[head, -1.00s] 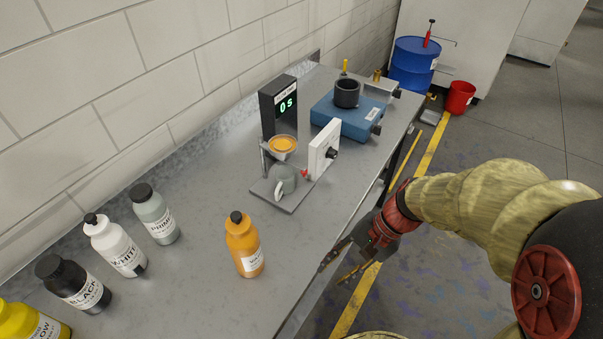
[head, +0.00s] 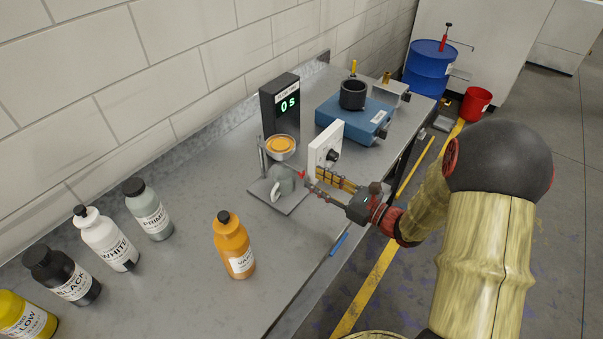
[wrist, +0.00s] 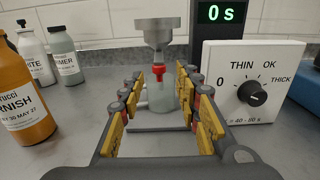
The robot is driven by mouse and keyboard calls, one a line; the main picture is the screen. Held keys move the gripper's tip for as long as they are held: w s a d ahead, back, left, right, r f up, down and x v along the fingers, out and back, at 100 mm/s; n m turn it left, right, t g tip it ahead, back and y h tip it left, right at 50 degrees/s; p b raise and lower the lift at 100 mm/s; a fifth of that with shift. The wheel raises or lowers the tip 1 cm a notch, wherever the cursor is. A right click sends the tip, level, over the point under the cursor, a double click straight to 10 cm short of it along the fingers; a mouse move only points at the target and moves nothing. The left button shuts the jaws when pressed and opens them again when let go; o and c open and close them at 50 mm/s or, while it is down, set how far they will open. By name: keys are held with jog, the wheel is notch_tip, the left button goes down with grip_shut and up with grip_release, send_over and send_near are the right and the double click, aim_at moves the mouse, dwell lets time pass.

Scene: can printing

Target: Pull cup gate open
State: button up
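The viscosity cup (head: 282,146), filled with orange liquid, sits on a stand on the bench. In the wrist view its grey funnel (wrist: 157,32) narrows down to the small red gate (wrist: 154,74), which also shows in the head view (head: 302,174). A grey-green mug (head: 281,184) stands below the cup. My gripper (head: 313,184) is at the bench side of the stand with its fingers toward the red gate. In the wrist view my gripper (wrist: 172,82) is open and empty. The gate appears close to the left fingertip; I cannot tell whether they touch.
A white dial panel (head: 325,148) stands close right of my fingers. A black timer (head: 280,108) reads 0 s behind the cup. An orange varnish bottle (head: 233,246) and several other bottles stand to the left. A blue device (head: 352,122) is farther back.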

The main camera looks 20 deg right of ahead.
aim_at(302, 171)
jog(key=b+x, duration=0.1)
jog(key=x, duration=0.5)
jog(key=shift+c, duration=1.1)
grip_shut()
